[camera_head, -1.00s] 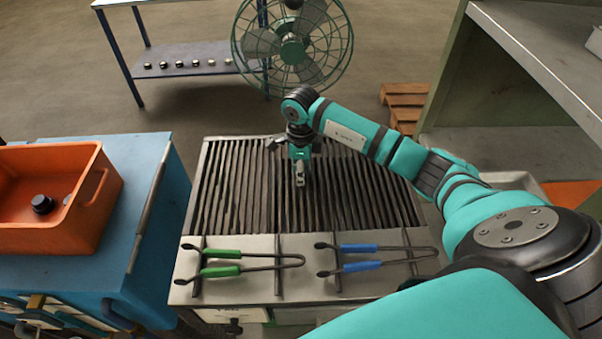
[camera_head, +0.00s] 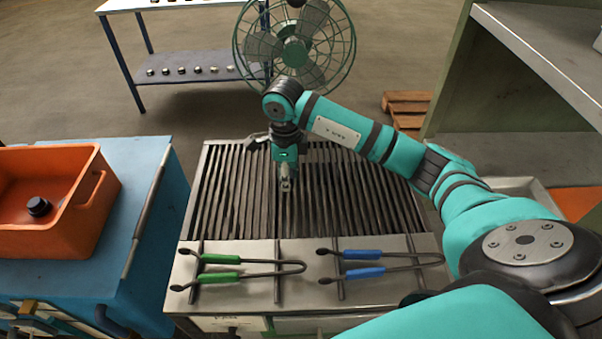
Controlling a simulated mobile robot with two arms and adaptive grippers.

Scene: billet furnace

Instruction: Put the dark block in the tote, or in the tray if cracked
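A small dark block (camera_head: 39,206) lies inside the orange tote (camera_head: 62,243) at the left; I cannot tell whether it is cracked. My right gripper (camera_head: 287,186) points down over the ribbed grate, left of its middle. Its fingertips are small and seen from behind, so I cannot tell whether they are apart or hold anything. My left gripper is out of view. A grey metal tray (camera_head: 518,186) shows partly behind my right arm at the right.
Green-handled tongs (camera_head: 221,267) and blue-handled tongs (camera_head: 362,263) lie on the metal ledge before the grate (camera_head: 225,195). A green caged fan (camera_head: 294,50) stands behind it. A back table's shelf (camera_head: 185,74) holds several small pieces. A green-framed shelf unit (camera_head: 530,60) stands at right.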

